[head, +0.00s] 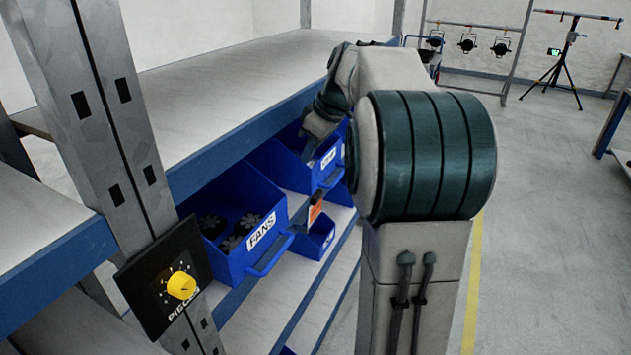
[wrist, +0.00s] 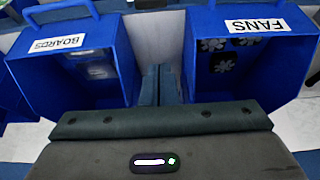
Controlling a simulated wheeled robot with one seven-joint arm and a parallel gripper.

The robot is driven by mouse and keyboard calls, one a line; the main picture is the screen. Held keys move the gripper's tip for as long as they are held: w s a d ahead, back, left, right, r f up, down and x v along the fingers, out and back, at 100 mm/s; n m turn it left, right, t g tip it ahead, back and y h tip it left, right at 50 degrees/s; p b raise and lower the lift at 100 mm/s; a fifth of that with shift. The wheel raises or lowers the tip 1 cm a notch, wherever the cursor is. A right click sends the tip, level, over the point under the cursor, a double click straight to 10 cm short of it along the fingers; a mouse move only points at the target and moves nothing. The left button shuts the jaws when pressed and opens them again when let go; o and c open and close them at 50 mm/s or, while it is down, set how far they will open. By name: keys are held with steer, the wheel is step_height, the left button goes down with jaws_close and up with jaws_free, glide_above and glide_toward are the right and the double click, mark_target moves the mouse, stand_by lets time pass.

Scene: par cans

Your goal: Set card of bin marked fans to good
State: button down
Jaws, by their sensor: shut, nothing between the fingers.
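The blue bin marked FANS (head: 232,262) sits on the shelf in the head view, with dark fan parts inside. The FANS bin (wrist: 283,70) also shows at the right of the wrist view, upside down. A small orange and pale card (head: 315,211) stands just right of the FANS bin's front in the head view; its wording is too small to read. No card is clear in the wrist view. My gripper (wrist: 160,85) is shut and empty, its fingers in the gap between the two bins. In the head view my gripper is partly hidden by my arm.
A blue bin marked BOARDS (wrist: 70,63) is left of my fingers in the wrist view. A black plate with a yellow dial (head: 181,286) is on the shelf post. The upper shelf edge (head: 240,140) overhangs the bins. Open floor lies to the right.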

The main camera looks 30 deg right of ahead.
mark_target(315, 206)
steer(key=p+x, duration=0.1)
steer(key=x, duration=0.9)
steer(key=s+d, duration=0.1)
steer(key=s+d+p, duration=0.1)
steer(key=s, duration=0.1)
steer(key=shift+s+d+f, duration=0.1)
steer(key=shift+d+f, duration=0.1)
steer(key=shift+d, duration=0.1)
